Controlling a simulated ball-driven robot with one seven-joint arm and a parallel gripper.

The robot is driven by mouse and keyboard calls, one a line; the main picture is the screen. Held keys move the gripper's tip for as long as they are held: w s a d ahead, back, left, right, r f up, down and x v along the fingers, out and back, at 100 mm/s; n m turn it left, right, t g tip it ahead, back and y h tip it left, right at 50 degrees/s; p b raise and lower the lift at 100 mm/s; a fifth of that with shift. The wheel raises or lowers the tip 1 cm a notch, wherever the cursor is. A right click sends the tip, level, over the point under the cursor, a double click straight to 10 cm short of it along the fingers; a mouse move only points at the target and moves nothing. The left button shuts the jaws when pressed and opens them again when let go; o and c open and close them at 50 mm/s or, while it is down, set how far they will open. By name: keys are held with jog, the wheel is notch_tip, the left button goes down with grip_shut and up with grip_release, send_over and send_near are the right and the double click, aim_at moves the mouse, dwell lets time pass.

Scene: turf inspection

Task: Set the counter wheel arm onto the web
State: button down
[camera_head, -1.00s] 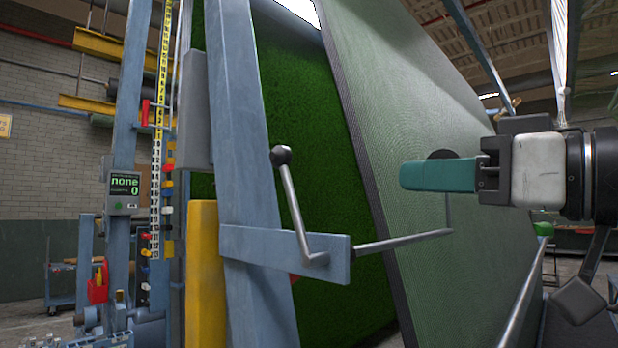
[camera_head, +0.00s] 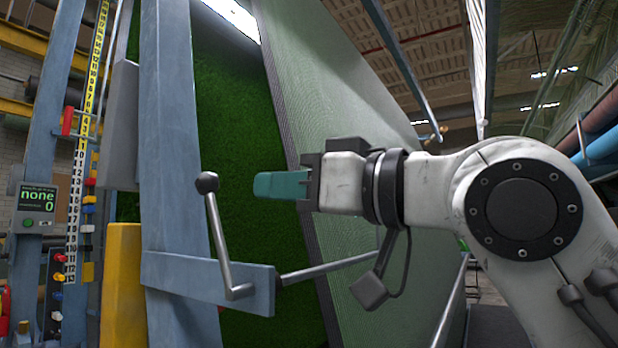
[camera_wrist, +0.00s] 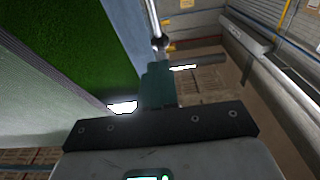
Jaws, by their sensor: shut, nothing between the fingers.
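The counter wheel arm is a bent metal lever (camera_head: 220,235) with a dark ball knob (camera_head: 207,182). It pivots at a blue-grey bracket (camera_head: 215,282), and a thin rod (camera_head: 330,268) runs right from there in front of the web (camera_head: 310,110). The rod's far end and its wheel are hidden behind my wrist. The web is a slanted sheet with a pale green backing. My gripper (camera_head: 258,185) has teal fingers, shut and empty, pointing left a short way right of the knob. In the wrist view the knob (camera_wrist: 160,43) sits just beyond the fingertips (camera_wrist: 157,68).
A blue-grey upright (camera_head: 172,120) and a yellow post (camera_head: 122,285) stand left of the lever. A counter display (camera_head: 37,200) reads "none 0" beside a numbered scale (camera_head: 80,170). Dark green turf (camera_head: 230,140) hangs behind the lever. Rolls (camera_head: 600,125) lie at the right.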

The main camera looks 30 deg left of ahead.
aim_at(215, 183)
jog(key=a, duration=0.2)
jog(key=a+p, duration=0.1)
jog(key=a, duration=0.4)
jog(key=shift+w+a+r+p, duration=0.15)
jog(key=shift+w+r+p, duration=0.15)
jog(key=shift+r, duration=0.05)
jog(key=p, duration=0.1)
jog(key=a+h+p, duration=0.1)
jog(key=shift+r+p, duration=0.25)
jog(key=shift+p, duration=0.15)
jog(key=shift+a+h+p, duration=0.5)
jog(key=shift+a+p, duration=0.15)
jog(key=shift+p, duration=0.55)
jog(key=a+f+p, duration=0.1)
jog(key=a+p, duration=0.1)
jog(key=a, duration=0.1)
jog(key=shift+w+f+h, duration=0.15)
jog(key=shift+f+h, duration=0.2)
jog(key=shift+h, duration=0.05)
jog(key=shift+w+a+f+p, duration=0.1)
jog(key=shift+a+f+p, duration=0.5)
jog(key=shift+a, duration=0.2)
jog(key=shift+f, duration=0.2)
